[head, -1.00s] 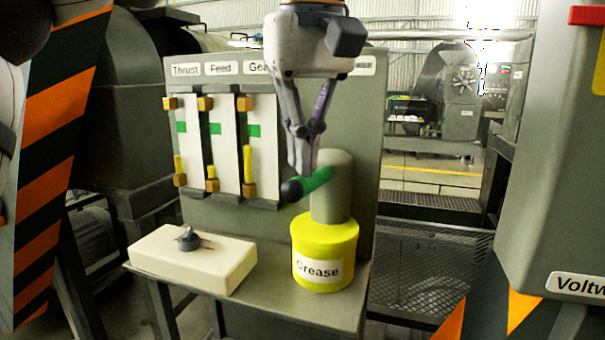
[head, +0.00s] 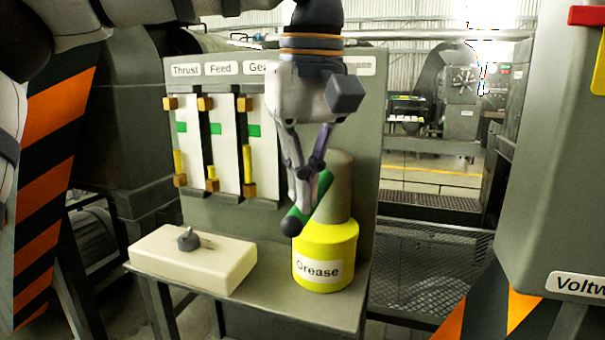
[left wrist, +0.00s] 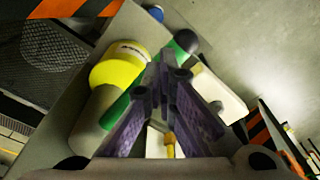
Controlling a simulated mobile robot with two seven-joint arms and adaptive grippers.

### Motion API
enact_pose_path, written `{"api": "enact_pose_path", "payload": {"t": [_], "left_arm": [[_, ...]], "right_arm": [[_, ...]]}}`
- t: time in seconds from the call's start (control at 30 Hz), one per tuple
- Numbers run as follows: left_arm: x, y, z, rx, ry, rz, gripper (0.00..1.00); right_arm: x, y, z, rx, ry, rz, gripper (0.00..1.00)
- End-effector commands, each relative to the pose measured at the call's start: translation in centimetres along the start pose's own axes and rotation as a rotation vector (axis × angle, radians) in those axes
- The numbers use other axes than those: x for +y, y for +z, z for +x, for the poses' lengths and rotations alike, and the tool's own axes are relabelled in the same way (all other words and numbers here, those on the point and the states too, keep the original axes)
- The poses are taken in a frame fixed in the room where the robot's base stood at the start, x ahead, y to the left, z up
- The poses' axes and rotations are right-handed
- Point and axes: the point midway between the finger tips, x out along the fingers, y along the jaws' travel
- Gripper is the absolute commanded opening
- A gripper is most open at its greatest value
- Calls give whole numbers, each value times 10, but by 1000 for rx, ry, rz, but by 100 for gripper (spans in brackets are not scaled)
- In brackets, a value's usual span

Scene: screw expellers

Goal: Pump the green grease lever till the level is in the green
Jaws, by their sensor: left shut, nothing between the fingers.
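The green grease lever (head: 322,189) with its black ball end (head: 291,226) slants down to the left in front of the grey cylinder of the grease pump. The pump's yellow base (head: 325,240) is labelled "Grease". My left gripper (head: 304,218) is shut and empty, its fingertips at the lever near the ball; contact is hard to tell. The lever (left wrist: 116,110) also shows beside the fingers in the left wrist view. Several gauges (head: 214,150) hang on the panel with green bands, their yellow levels below the bands. My gripper hides the panel label and gauge area behind it. My right gripper is out of view.
A cream box (head: 190,259) with a grey knob (head: 188,239) sits on the shelf (head: 280,300) left of the pump. A grey cabinet (head: 555,170) stands at the right. Striped barriers flank both sides.

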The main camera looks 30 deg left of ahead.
Motion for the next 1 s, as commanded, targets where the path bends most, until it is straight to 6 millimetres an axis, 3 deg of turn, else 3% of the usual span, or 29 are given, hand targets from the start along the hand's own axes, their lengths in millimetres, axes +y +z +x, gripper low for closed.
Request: {"api": "enact_pose_path", "payload": {"t": [0.17, 0.4, 0.67, 1.0], "left_arm": [[0, 2, -1, 0, -1, 1, 0], [0, 29, -13, 1, -1, 2, 0], [0, 29, -14, 0, -1, 0, 0], [1, 30, -70, 0, 2, -1, 0]], "right_arm": [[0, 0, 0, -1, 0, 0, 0], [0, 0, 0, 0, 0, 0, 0], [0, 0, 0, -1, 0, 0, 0], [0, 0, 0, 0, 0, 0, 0]]}}
